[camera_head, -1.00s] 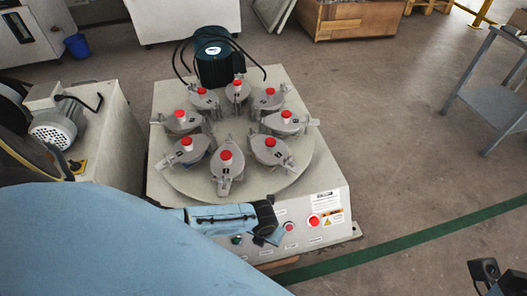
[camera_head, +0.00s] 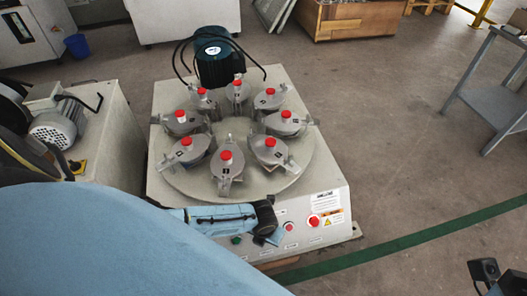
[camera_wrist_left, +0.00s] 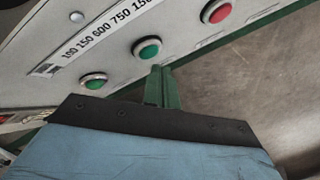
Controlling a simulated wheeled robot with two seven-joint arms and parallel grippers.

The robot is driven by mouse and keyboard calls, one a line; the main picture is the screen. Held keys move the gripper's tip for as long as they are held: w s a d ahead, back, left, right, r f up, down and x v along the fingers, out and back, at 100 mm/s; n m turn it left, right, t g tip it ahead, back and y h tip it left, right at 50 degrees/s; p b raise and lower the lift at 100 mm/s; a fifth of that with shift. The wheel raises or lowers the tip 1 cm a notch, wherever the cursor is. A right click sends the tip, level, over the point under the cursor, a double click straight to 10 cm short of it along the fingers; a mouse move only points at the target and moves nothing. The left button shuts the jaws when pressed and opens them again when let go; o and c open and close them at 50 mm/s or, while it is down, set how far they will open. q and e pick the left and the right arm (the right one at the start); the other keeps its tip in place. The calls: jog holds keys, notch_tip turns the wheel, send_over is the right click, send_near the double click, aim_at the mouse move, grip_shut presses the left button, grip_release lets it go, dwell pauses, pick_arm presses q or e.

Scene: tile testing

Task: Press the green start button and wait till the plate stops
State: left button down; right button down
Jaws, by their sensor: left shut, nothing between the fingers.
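The machine's front panel (camera_head: 330,203) carries a green button (camera_head: 236,240) at its left, a red button (camera_head: 289,227) and a larger red button (camera_head: 313,221). The left wrist view shows two green buttons, one at left (camera_wrist_left: 93,81) and one in the middle (camera_wrist_left: 147,50), plus a red one (camera_wrist_left: 217,11). My left gripper (camera_wrist_left: 160,72) is shut and empty, its tips just below the middle green button; contact cannot be told. In the head view my left gripper (camera_head: 274,236) hides that button. The round plate (camera_head: 238,190) bears several red-knobbed lidded holders. My right gripper (camera_head: 502,276) is partly cut off at lower right.
A dark motor (camera_head: 218,62) with cables stands behind the plate. Another machine (camera_head: 105,125) stands close on the left. A grey table (camera_head: 490,103) is at right, a wooden crate (camera_head: 360,18) at the back. The floor right of the machine is clear.

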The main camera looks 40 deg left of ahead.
pick_arm(q)
jog(key=shift+w+a+f, duration=0.25)
jog(key=shift+f, duration=0.05)
